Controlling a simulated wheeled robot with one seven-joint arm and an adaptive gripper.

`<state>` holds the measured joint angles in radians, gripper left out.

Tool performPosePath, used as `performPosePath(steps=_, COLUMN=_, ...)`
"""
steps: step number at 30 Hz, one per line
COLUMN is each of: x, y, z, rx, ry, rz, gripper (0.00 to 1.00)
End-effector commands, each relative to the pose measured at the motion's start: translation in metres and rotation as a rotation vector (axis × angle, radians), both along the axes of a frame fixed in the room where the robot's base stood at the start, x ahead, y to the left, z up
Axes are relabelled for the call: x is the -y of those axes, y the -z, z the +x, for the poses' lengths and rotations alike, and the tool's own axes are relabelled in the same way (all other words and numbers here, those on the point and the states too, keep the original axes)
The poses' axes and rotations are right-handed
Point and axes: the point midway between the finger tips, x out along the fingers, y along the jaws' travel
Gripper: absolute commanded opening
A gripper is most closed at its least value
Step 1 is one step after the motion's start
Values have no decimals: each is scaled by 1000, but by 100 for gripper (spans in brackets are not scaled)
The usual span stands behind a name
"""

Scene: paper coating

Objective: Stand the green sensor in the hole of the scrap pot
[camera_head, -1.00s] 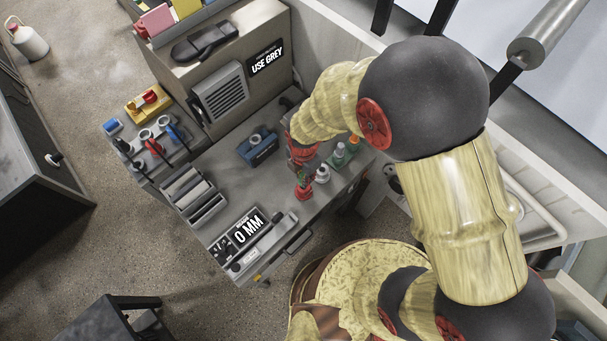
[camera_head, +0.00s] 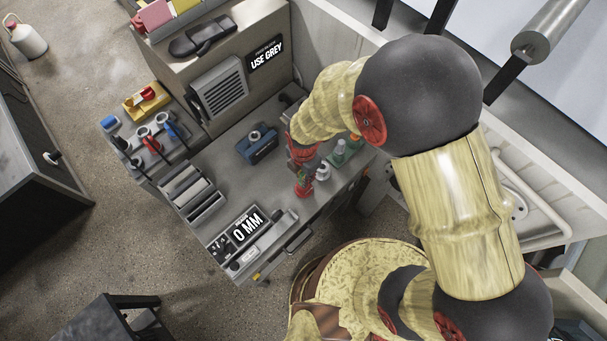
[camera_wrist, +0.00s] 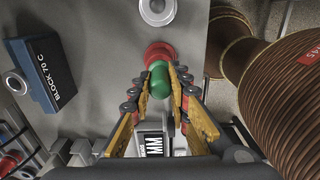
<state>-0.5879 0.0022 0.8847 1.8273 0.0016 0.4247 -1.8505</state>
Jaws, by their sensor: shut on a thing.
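The green sensor (camera_wrist: 160,84) is between the fingertips of my gripper (camera_wrist: 162,73), which is shut on it. The red scrap pot (camera_wrist: 157,53) shows just past the sensor's far end in the wrist view, and the sensor covers part of it. The pot's hole is hidden, so I cannot tell whether the sensor's end is in it or only above it. In the head view the red scrap pot (camera_head: 304,190) stands on the grey bench near its front edge. My gripper (camera_head: 302,166) is directly over it, with a little green showing between.
A small grey-white bottle (camera_head: 322,173) stands close beside the pot. A green rack (camera_head: 344,157) with bottles is to the right. A blue block (camera_head: 258,147) labelled 70 C is to the left.

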Motion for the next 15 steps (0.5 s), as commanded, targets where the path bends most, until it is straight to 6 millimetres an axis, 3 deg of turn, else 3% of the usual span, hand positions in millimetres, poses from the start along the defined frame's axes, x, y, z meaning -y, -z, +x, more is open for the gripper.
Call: performPosePath(steps=15, x=0, y=10, z=0, rx=0, ry=0, rz=0, gripper=0)
